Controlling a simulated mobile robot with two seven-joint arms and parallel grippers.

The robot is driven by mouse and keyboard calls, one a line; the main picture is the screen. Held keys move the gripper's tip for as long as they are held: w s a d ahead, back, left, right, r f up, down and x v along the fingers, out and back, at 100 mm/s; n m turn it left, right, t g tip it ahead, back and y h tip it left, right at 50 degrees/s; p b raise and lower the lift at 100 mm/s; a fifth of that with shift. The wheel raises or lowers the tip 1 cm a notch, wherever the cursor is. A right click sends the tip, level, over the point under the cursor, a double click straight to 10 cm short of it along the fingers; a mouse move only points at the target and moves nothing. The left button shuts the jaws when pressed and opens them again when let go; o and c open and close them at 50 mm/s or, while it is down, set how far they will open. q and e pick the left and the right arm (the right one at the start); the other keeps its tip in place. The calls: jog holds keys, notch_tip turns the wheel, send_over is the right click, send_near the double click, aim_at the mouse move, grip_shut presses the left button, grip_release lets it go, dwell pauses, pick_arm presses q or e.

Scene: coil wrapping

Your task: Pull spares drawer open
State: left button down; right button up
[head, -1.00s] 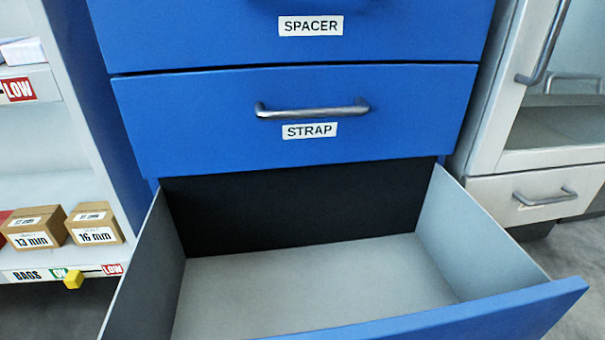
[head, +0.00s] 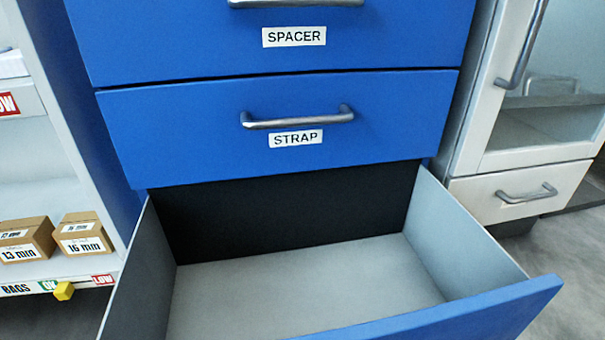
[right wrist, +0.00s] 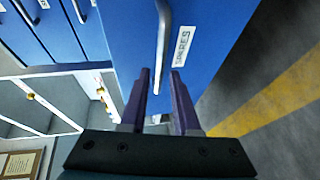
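A blue drawer stands pulled well out below the STRAP drawer in the head view; its grey inside (head: 300,285) is empty and the top of its front (head: 450,315) shows at the bottom. Its label is hidden there. In the right wrist view a blue front (right wrist: 215,35) carries a SPARES label (right wrist: 182,47) and a metal bar handle (right wrist: 163,45). My right gripper (right wrist: 160,78) has its two fingers apart, at the near end of this handle, with the bar showing between them. I cannot tell whether they touch it. My left gripper is not in view.
The STRAP drawer (head: 290,95) and the SPACER drawer (head: 380,50) above are closed. A shelf with small boxes (head: 82,233) and a yellow knob (head: 64,291) is on the left. A pale cabinet (head: 520,190) stands on the right. Grey floor with a yellow stripe (right wrist: 265,95) shows.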

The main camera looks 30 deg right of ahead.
jog(key=v, duration=0.4)
dwell(0.4)
jog(key=w+d+r+m+g+h+p, duration=0.1)
jog(key=w+d+r+m+g+p, duration=0.2)
jog(key=r+p, duration=1)
jog(key=w+r+m+g+p, duration=0.1)
jog(key=w+r+m+p, duration=0.3)
jog(key=r+p, duration=0.9)
jog(key=w+d+r+m+g+h+p, duration=0.15)
jog(key=w+r+p, duration=0.25)
jog(key=r+p, duration=0.9)
jog(key=s+r+m+g+p, duration=0.3)
jog(key=r+m+p, duration=0.1)
jog(key=r+p, duration=2.8)
jog(key=s+r+m+g+p, duration=0.2)
jog(key=r+m+g+p, duration=0.1)
jog(key=r+p, duration=3)
notch_tip(320, 180, up, 9)
jog(key=shift+s+a+r+m+g+y, duration=0.15)
jog(key=shift+s+a+m+g+y, duration=0.05)
jog(key=shift+s+m+g+y, duration=0.2)
